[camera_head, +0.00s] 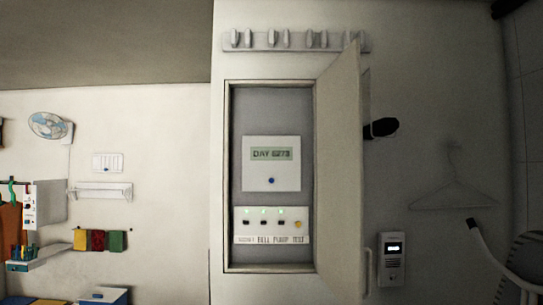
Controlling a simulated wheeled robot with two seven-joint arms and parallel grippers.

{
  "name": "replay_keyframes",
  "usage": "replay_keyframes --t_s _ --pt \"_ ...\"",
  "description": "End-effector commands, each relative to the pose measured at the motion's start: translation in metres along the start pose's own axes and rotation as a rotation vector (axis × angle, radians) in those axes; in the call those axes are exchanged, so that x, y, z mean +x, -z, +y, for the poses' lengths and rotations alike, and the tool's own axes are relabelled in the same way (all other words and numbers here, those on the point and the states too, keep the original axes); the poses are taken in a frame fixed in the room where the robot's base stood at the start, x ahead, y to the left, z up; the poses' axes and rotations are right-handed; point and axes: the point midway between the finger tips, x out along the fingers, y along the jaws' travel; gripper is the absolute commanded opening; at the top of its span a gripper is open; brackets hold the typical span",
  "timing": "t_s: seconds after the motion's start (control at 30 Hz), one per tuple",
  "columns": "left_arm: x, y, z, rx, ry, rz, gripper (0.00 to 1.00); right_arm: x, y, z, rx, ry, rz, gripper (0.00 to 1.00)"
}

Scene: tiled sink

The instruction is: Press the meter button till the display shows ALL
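The meter (286,180) is a white box on the grey back wall of an open wall cabinet, near the middle of the view. Its greenish display (271,154) appears to read DAY followed by digits, perhaps 6273. A small round blue button (271,181) sits below the display. Nothing touches or covers the button. I cannot make out either of my grippers in this view.
Below the meter is a switch panel (271,239) with small black switches, green lights and an orange button. The cabinet door (339,170) stands open on the right, with a black object (381,128) beyond it. A hook rail (296,41) is above; an intercom (391,259) is lower right.

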Motion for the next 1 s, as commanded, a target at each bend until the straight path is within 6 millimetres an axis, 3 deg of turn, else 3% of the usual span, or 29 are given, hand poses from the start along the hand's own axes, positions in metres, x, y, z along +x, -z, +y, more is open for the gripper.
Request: replay_keyframes --t_s 0.3,0.53,1.0 --pt "0.0 0.0 0.0 0.0 0.0 0.0 0.36 0.0 0.0 0.0 0.0 0.0 0.0 0.31" --pt "0.0 0.0 0.0 0.0 0.0 0.0 0.36 0.0 0.0 0.0 0.0 0.0 0.0 0.01" --pt "0.0 0.0 0.0 0.0 0.0 0.0 0.36 0.0 0.0 0.0 0.0 0.0 0.0 0.0"
